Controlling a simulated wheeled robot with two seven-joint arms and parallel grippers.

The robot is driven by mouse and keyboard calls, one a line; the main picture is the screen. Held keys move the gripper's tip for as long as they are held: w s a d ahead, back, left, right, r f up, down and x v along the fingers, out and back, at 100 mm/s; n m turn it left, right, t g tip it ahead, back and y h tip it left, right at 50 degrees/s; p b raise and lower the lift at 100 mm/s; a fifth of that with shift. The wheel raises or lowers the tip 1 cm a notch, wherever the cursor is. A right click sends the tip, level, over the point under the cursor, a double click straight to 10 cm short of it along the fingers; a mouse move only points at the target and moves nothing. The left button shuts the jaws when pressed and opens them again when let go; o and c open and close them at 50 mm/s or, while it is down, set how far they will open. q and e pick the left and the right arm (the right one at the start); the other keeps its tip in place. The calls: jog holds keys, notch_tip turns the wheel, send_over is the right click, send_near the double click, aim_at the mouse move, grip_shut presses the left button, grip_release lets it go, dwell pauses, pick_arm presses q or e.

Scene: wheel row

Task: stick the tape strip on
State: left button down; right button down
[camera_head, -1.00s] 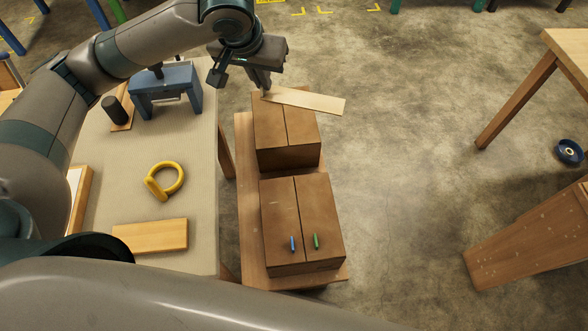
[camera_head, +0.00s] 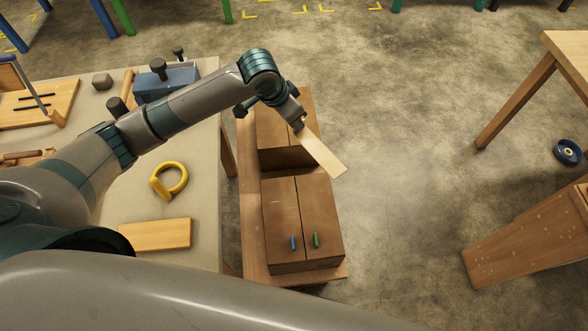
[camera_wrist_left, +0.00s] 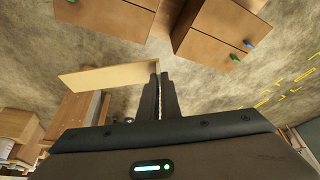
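The tape strip (camera_head: 326,158) is a flat, pale tan piece. My left gripper (camera_head: 298,124) is shut on one end of it, above the far carton (camera_head: 265,125). The strip slants down to the right, past the cartons' right side in the picture. In the left wrist view the strip (camera_wrist_left: 105,77) sticks out to the left from the shut fingers (camera_wrist_left: 160,80), apart from the cartons there. The arm hides part of the far carton. My right gripper is not in view.
Both cartons stand on a low wooden bench (camera_head: 252,235). Open floor lies to the right, with wooden furniture beyond.

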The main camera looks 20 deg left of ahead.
pick_arm(q)
jog(key=s+f+m+g+p, duration=0.1)
jog(key=s+f+m, duration=0.1)
jog(key=f, duration=0.7)
jog(key=s+f+m+h+p, duration=0.1)
jog(key=s+f+m, duration=0.2)
jog(key=f, duration=0.7)
jog(key=shift+d+m+g, duration=0.4)
jog(key=shift+w, duration=0.1)
jog(key=shift+r, duration=0.1)
jog(key=shift+f+b, duration=1.3)
jog(key=shift+f, duration=0.75)
jog(key=shift+f+b, duration=0.75)
jog(key=shift+f, duration=0.35)
